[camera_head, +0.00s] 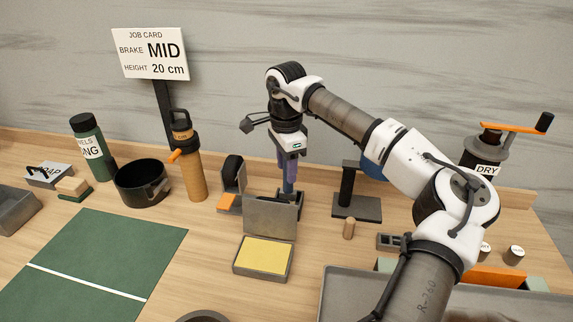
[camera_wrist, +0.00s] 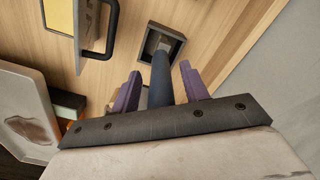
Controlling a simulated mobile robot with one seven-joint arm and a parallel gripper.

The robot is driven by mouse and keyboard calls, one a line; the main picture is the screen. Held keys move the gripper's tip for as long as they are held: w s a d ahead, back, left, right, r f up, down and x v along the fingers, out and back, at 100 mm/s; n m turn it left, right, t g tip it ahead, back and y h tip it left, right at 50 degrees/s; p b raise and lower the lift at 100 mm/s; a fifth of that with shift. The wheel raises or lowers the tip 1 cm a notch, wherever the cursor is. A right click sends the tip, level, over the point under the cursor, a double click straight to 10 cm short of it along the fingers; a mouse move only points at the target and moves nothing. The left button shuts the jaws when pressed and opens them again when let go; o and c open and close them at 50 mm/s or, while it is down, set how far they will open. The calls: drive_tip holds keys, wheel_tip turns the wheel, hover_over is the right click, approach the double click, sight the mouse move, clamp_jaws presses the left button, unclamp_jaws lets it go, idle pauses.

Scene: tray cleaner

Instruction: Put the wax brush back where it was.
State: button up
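The wax brush (camera_wrist: 161,82) shows as a dark blue handle in the wrist view, its far end in a dark square holder (camera_wrist: 157,42). In the head view the handle (camera_head: 289,186) stands upright in the dark holder (camera_head: 298,200), partly hidden behind a grey raised lid. The brush's head is not visible. My gripper (camera_wrist: 160,70) has its two purple fingers on either side of the handle, with narrow gaps to it. It also shows in the head view (camera_head: 288,174), pointing down over the holder.
A grey box with a yellow pad (camera_head: 263,256) stands in front of the holder, its lid (camera_head: 269,216) up. A dark stand (camera_head: 357,207) is to the right, a small holder with an orange block (camera_head: 227,201) to the left. An orange bottle (camera_head: 190,165) stands further left.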

wheel_tip(320, 180, up, 12)
drive_tip(key=shift+r+b, duration=0.2)
drive_tip(key=shift+b, duration=0.15)
idle(1.5)
